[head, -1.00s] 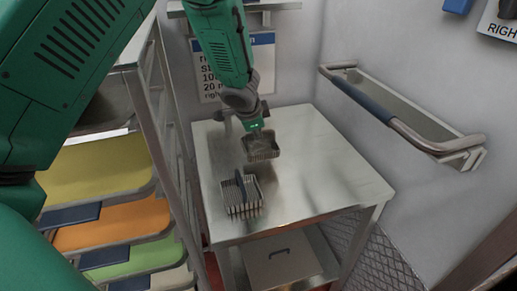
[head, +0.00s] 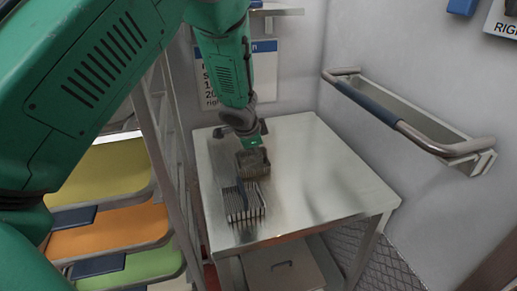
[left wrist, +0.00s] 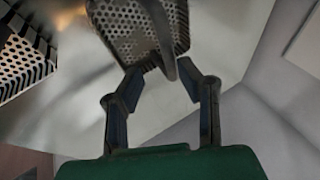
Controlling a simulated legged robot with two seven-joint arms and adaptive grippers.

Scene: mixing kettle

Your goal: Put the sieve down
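The sieve (head: 254,163) is a small perforated metal basket on the steel table, beside a similar basket. In the left wrist view the sieve (left wrist: 128,28) is at the top, with its curved dark handle reaching between my fingers. My left gripper (head: 254,146) is right above it in the head view. In the left wrist view the left gripper's fingertips (left wrist: 161,66) stand apart with a gap around the handle; it looks open. Whether the sieve lies fully flat is hard to tell. My right gripper is not in view.
A second basket with a blue handle (head: 243,202) stands just in front of the sieve; its perforated side also shows in the left wrist view (left wrist: 20,62). The steel table (head: 330,185) is clear to the right. A rail (head: 400,120) is on the right wall; coloured trays (head: 110,225) stand left.

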